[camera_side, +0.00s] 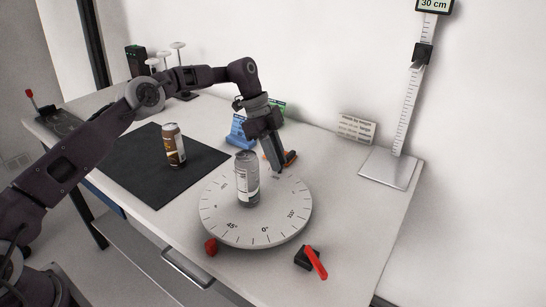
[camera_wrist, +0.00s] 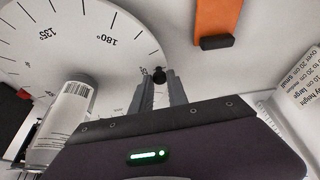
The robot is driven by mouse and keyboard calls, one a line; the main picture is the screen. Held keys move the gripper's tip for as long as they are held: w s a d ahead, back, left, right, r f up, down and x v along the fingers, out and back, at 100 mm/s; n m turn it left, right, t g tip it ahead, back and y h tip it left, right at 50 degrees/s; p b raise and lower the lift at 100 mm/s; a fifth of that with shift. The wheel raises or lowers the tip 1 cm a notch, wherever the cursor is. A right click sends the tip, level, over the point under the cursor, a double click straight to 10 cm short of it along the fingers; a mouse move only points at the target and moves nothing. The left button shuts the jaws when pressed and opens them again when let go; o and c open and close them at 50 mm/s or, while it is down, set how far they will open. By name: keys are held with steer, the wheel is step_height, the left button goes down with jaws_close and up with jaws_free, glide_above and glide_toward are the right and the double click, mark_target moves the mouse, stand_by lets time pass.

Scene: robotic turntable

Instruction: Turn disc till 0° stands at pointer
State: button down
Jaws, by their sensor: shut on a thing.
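A white round disc (camera_side: 220,211) with degree marks lies on the table. Its 0° mark (camera_side: 265,231) faces the front, with 45° left of it. A small red piece (camera_side: 211,246) sits at the disc's front left edge, and a red bar on a black block (camera_side: 317,262) stands off its front right; I cannot tell for sure which is the pointer. My gripper (camera_side: 277,171) is low at the disc's far edge.
A grey can (camera_side: 247,180) stands upright on the disc. A brown can (camera_side: 174,146) stands on a black mat (camera_side: 140,179). An orange item (camera_side: 291,157) lies close behind my gripper. A height scale (camera_side: 388,168) stands at the right.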

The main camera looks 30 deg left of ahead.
steer(key=shift+d, duration=0.25)
stand_by(0.4)
steer(key=c, duration=1.3)
jaws_free()
steer(key=shift+r, duration=0.1)
steer(key=shift+a+r, duration=0.25)
steer(key=shift+r, duration=0.25)
steer(key=a, duration=1.2)
steer(key=shift+s, duration=0.3)
